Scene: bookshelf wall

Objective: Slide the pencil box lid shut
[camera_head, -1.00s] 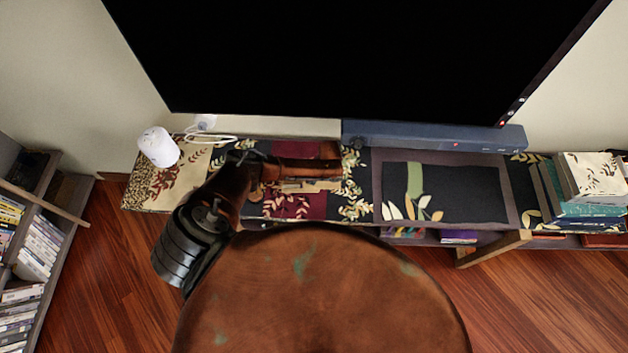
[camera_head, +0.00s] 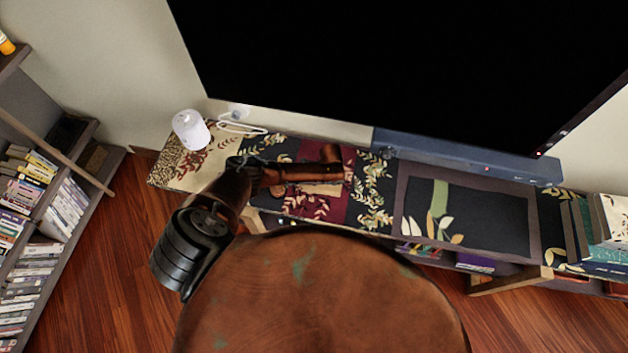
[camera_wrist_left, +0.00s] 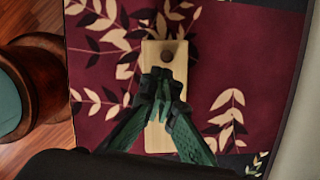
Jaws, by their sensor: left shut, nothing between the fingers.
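The pencil box (camera_wrist_left: 157,136) is a pale, narrow wooden box on dark red leaf-patterned cloth in the left wrist view. A dark round knob (camera_wrist_left: 124,71) shows on its upper part. I cannot tell how far the lid is slid. My left gripper (camera_wrist_left: 163,78) is shut and empty; its fingertips are over the middle of the box, just below the knob. Whether they touch it is unclear. In the head view my left arm hides most of the box, and only a pale strip (camera_head: 322,188) shows beneath it. My right gripper is in neither view.
The long, low cabinet top (camera_head: 385,208) carries a white cylinder (camera_head: 190,130) at left, a soundbar (camera_head: 465,158) below the large screen (camera_head: 420,70), and stacked books (camera_head: 612,220) at right. A bookshelf (camera_head: 45,225) stands at left.

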